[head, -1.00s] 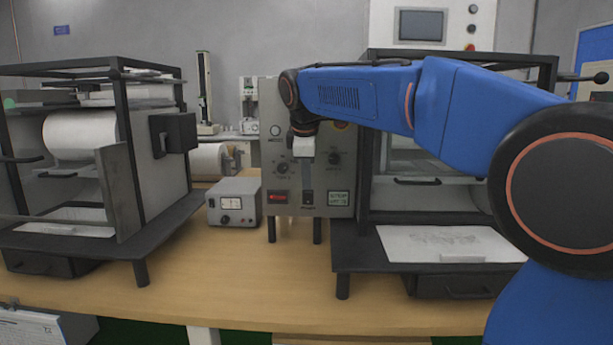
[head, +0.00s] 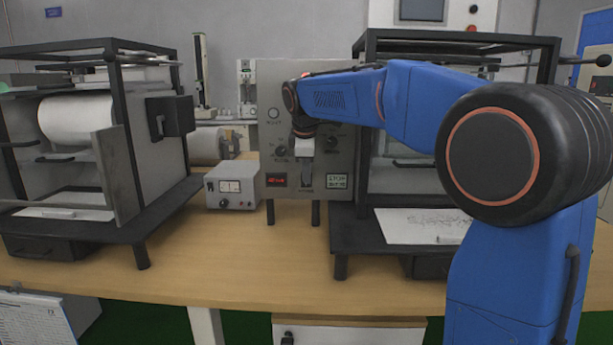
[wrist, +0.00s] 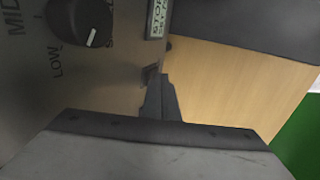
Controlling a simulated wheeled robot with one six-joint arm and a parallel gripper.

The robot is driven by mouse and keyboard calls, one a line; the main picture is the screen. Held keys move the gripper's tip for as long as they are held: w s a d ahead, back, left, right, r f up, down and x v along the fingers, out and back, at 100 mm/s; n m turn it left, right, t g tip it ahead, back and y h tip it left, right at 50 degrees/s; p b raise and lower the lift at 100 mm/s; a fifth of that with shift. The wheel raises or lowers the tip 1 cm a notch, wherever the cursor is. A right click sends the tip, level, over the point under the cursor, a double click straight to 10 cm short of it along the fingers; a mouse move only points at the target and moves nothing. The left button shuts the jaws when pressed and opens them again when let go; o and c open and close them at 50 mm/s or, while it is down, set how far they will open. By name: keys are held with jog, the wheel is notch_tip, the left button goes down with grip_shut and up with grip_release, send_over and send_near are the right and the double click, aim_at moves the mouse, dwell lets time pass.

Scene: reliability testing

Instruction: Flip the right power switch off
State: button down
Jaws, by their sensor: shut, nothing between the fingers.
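The grey control panel (head: 345,100) stands upright in the middle of the table, beside the right machine. My gripper (head: 306,181) is shut and empty, pointing down in front of the panel's lower middle. In the wrist view, the shut fingers (wrist: 159,98) reach close to a small dark piece (wrist: 151,74) at the panel's edge, which may be the switch lever. I cannot tell whether they touch. The gripper hides most of the switch area in the head view. A red lit indicator (head: 276,180) and a pale green display (head: 339,181) flank it.
A dark knob (wrist: 88,22) marked LOW and MID is on the panel. A small grey meter box (head: 231,187) sits left of the panel. Framed machines with paper rolls stand left (head: 75,122) and right (head: 372,215). The table's front (head: 230,270) is clear.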

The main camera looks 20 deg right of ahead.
jog(key=shift+w+d+r, duration=0.1)
jog(key=shift+w, duration=0.15)
jog(key=shift+r, duration=0.1)
dwell(0.4)
jog(key=shift+r, duration=0.7)
jog(key=shift+s, duration=0.1)
